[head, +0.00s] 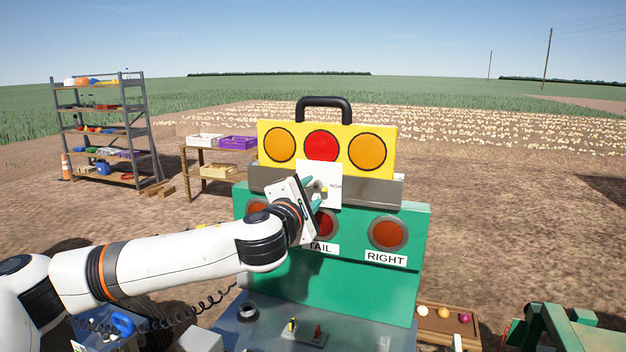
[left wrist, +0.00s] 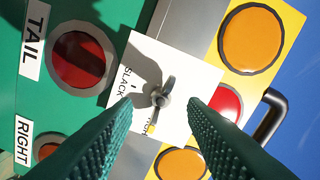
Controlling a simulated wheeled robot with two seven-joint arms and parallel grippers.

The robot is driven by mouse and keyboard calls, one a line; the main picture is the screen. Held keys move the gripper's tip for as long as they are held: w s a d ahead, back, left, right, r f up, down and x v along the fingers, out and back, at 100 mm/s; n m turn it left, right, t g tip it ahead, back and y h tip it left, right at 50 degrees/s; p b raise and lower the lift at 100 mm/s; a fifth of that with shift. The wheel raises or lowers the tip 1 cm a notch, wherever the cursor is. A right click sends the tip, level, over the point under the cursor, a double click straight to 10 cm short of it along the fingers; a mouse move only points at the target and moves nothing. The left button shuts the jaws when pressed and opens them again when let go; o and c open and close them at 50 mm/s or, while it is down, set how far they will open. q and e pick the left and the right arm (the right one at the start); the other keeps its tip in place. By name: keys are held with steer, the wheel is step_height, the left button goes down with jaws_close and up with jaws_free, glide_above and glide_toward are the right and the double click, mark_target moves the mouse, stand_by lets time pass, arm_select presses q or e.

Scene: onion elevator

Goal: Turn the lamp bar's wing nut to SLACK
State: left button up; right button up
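The lamp bar (head: 379,146) is yellow with two orange lamps, a red one between and a black handle, on a grey rail above the green board. Its metal wing nut (left wrist: 161,97) sits on a white plate (left wrist: 192,66) in the left wrist view. The plate reads SLACK on one side; the other label is partly hidden. One wing points away from me; the yellow-tipped end points toward the partly hidden label, not SLACK. My left gripper (left wrist: 160,108) is open, its green ridged fingers either side of the nut, with visible gaps. My right gripper is out of view.
The green board (head: 350,285) carries red lamps labelled TAIL and RIGHT below the plate. A workbench (head: 262,330) with small parts lies in front. A wooden tray (head: 430,325) with coloured balls is at right. A shelf (head: 100,137) and a low table (head: 187,163) stand farther back.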

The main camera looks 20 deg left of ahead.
mark_target(316, 187)
arm_select(q)
steer(key=shift+w+p, duration=0.3)
steer(key=shift+w, duration=0.85)
jaws_close()
